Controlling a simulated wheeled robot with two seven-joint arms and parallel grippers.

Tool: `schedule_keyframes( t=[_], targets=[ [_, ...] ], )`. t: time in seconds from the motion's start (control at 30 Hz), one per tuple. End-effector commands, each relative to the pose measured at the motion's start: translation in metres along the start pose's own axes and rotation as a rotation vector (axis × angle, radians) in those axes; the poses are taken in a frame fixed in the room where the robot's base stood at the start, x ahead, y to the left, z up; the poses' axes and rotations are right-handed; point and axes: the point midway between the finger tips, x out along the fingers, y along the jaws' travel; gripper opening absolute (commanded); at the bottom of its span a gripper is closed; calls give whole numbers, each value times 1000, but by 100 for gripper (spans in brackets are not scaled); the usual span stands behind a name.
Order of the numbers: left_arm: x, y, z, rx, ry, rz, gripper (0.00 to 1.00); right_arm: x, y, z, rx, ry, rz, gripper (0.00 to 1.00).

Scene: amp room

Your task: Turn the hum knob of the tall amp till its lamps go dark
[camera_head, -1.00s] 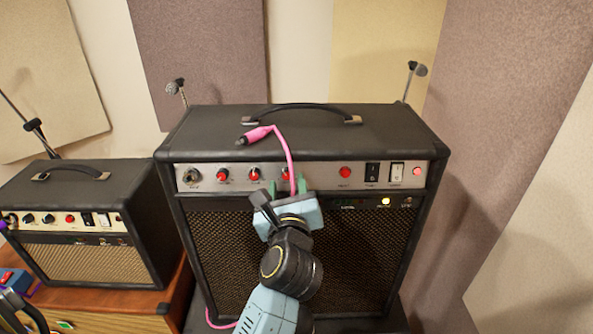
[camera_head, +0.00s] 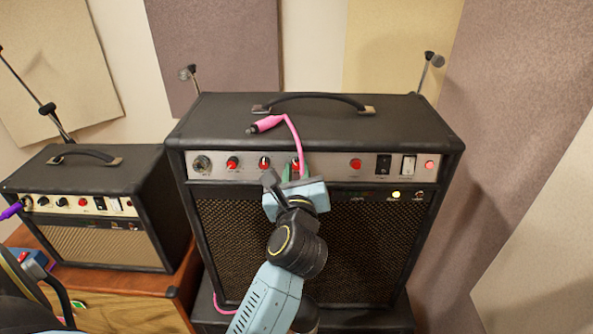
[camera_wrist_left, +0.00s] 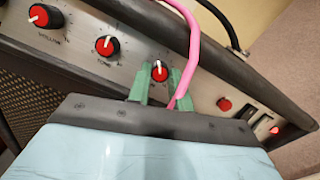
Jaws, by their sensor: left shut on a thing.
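The tall amp (camera_head: 330,250) is black with a silver panel and stands in the middle of the head view. My left gripper (camera_head: 297,169) is at the third red knob from the left. In the left wrist view this knob (camera_wrist_left: 159,72) sits between my green fingertips, its white pointer upward; its label is hidden. The gripper is shut on it. A whitish-yellow lamp (camera_head: 396,194) glows below the panel, and a small red lamp (camera_head: 430,165) glows at the panel's right end. My right gripper is not in view.
A pink cable (camera_head: 296,140) hangs over the front edge beside my fingers, its plug (camera_head: 265,124) on the amp's top. Two other red knobs (camera_head: 232,163) lie left of the gripper. A smaller amp (camera_head: 95,205) stands at left on a wooden cabinet (camera_head: 184,290).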

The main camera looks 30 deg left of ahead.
Motion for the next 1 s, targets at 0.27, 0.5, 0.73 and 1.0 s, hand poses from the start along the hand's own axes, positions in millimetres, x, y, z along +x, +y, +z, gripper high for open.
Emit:
schedule_keyframes(
  t=[0.27,0.5,0.73,1.0],
  targets=[
    [0,0,5,192,9,-39,0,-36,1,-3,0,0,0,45],
    [0,0,3,339,12,-69,0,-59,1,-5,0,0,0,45],
    [0,1,1,372,10,-77,0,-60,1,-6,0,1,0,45],
    [0,1,1,370,10,-77,30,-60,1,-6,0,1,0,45]
  ],
)
